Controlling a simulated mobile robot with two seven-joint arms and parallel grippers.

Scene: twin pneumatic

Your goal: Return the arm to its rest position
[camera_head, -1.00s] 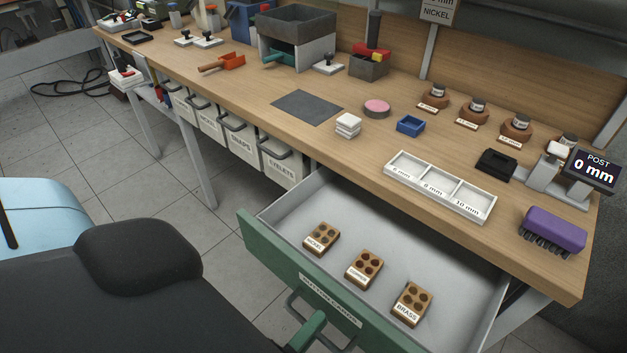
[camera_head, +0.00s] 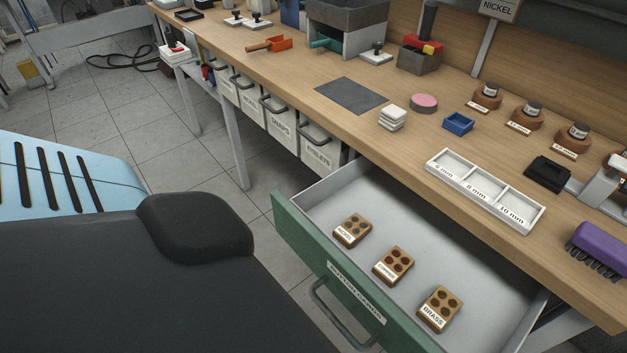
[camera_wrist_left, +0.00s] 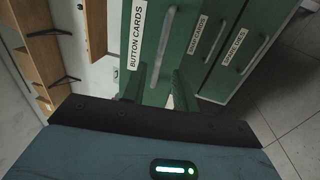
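My left gripper (camera_wrist_left: 163,84) shows in the left wrist view, its two green fingers apart with a gap between them. It points toward the green drawer fronts and holds nothing that I can see. The drawer labelled BUTTON CARDS (camera_head: 352,300) is pulled out in the head view, and its front also shows in the wrist view (camera_wrist_left: 140,65). Its grey handle (camera_head: 340,318) is bare in the head view. Neither gripper is visible in the head view. My right gripper is in no view.
The open drawer holds three brown button cards; the BRASS one (camera_head: 439,306) is at right. Above it, the wooden bench (camera_head: 290,75) carries a white three-part tray (camera_head: 485,190), a blue box (camera_head: 458,123) and a purple brush (camera_head: 600,247).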

